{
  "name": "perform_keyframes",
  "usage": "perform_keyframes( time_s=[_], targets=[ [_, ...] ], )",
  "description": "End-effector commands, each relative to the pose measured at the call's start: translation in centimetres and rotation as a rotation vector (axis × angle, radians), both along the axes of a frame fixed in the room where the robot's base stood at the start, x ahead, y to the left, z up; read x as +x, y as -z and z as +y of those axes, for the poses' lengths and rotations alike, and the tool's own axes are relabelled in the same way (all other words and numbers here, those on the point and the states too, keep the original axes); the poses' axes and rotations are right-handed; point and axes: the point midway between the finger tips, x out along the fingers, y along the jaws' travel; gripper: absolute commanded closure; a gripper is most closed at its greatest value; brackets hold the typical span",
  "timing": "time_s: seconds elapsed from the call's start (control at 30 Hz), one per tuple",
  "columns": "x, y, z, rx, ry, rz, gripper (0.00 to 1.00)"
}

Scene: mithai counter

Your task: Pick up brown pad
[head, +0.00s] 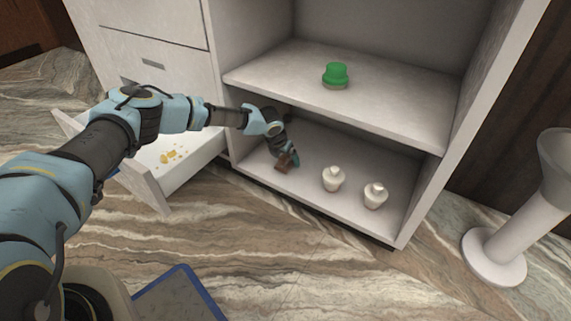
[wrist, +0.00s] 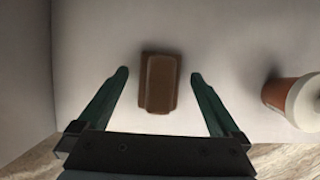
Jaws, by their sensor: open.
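The brown pad (wrist: 159,84) is a small brown block with a raised middle, lying on a pale shelf surface in the wrist view. My gripper (wrist: 160,74) is open, with one green finger to each side of the pad and a visible gap on both sides. In the head view, my gripper (head: 288,157) reaches into the lower shelf compartment at its left side. A brown patch (head: 282,164) beside the fingers appears to be the pad, partly hidden by the gripper.
A white-and-orange container (wrist: 283,96) stands right of my gripper. Two cream jars (head: 333,179) (head: 375,195) stand on the lower shelf. A green-topped item (head: 335,75) is on the upper shelf (head: 400,105). An open drawer (head: 152,188) with yellow pieces is at left.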

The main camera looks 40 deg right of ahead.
Motion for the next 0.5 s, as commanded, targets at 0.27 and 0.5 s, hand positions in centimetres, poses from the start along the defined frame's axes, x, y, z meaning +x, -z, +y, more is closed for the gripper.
perform_keyframes(
  time_s=[0.27, 0.5],
  targets=[
    [0.04, -0.08, 0.02, 0.000, 0.000, -0.001, 0.16],
    [0.05, -0.08, 0.02, 0.000, 0.000, -0.001, 0.43]
  ],
)
